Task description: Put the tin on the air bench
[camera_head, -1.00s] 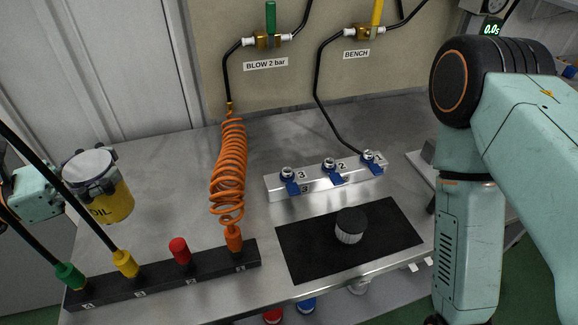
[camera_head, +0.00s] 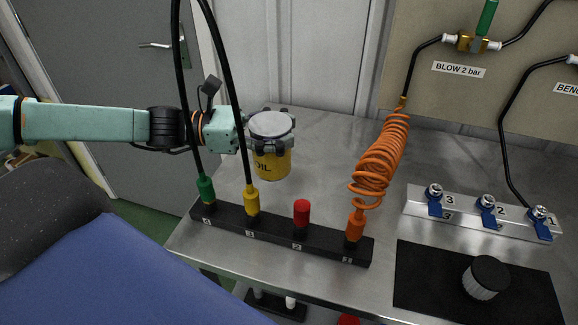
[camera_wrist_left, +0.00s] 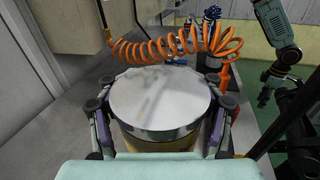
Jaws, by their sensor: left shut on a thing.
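The tin (camera_head: 271,163) is yellow, marked OIL, with a pale round lid. My left gripper (camera_head: 271,131) is shut around its upper part, fingers on opposite sides. The tin is upright over the left part of the grey steel bench (camera_head: 330,150), behind the black hose rack; I cannot tell whether its base touches. In the left wrist view the lid (camera_wrist_left: 160,100) fills the middle between the fingers, hiding most of the body. My right arm shows at the upper right of that view; its gripper (camera_wrist_left: 264,97) is small and dark, and its jaws are unclear.
The black rack (camera_head: 275,236) with green, yellow, red and orange plugs lies along the front edge. An orange coiled hose (camera_head: 380,160) stands to the right. Farther right are a metal manifold (camera_head: 480,215) with blue valves and a black mat (camera_head: 420,285) carrying a black-topped knob (camera_head: 486,277).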

